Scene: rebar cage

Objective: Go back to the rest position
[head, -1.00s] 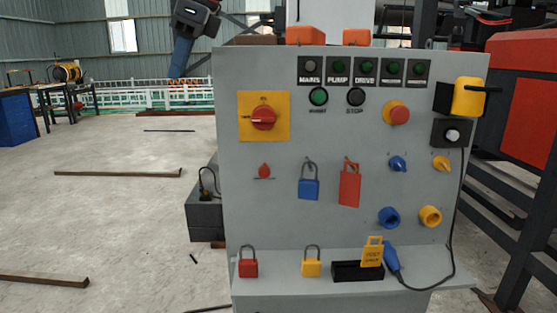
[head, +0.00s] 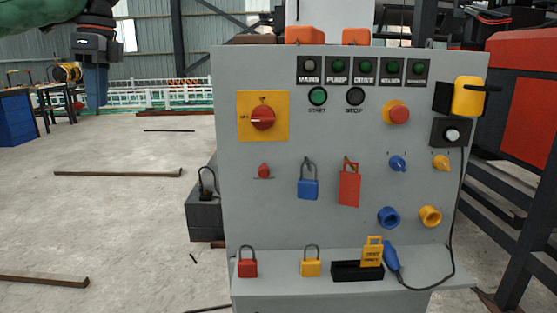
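My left gripper (head: 95,88) shows at the upper left of the head view, with its blue fingers pointing down. It is well to the left of the grey control panel (head: 230,200) and apart from it. The fingers overlap from this angle, so their opening cannot be judged. I see nothing hanging from them. My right gripper is out of view. On the panel, a blue padlock (head: 308,189) and a red tag (head: 349,187) hang below the red rotary switch (head: 263,118) on its yellow plate.
A red padlock (head: 248,266), a yellow padlock (head: 311,266) and a black tray (head: 344,273) with a yellow tag sit on the panel's shelf. Rusty bars (head: 118,173) lie on the floor at left. Dark metal framing stands close at right.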

